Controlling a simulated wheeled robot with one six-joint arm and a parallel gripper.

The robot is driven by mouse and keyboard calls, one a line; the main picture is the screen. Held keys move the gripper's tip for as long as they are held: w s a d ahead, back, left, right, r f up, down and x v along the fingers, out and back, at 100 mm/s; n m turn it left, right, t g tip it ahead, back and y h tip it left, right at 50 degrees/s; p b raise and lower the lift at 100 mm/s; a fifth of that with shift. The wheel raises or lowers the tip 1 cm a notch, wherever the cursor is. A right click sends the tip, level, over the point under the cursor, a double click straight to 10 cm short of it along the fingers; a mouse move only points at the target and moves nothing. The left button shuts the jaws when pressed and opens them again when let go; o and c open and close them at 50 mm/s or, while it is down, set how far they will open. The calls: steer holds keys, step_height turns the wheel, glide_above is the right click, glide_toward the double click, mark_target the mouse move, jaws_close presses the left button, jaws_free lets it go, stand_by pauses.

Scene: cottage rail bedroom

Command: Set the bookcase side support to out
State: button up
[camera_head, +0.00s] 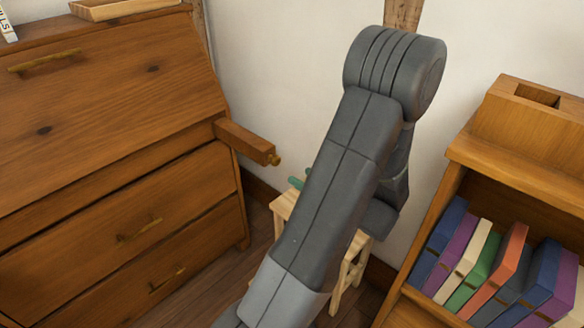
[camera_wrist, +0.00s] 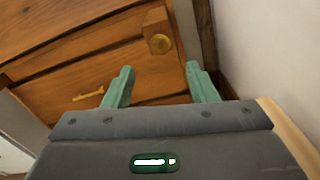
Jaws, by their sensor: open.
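A small light wooden stool (camera_head: 285,208) stands below my arm. A bookcase (camera_head: 520,165) with several coloured books is at the right. The white wall (camera_head: 280,60) is close behind. A wooden tray (camera_head: 125,8) sits on top of the cabinet.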

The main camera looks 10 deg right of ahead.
mark_target(270, 157)
steer(key=v, duration=0.3)
steer(key=shift+s+d, duration=0.1)
steer(key=shift+s, duration=0.1)
steer(key=shift+w, duration=0.1)
steer(key=b+x, duration=0.2)
steer(key=x, duration=1)
steer(key=shift+w, duration=0.15)
steer(key=shift+b+x, duration=0.35)
steer(key=shift+x, duration=2.75)
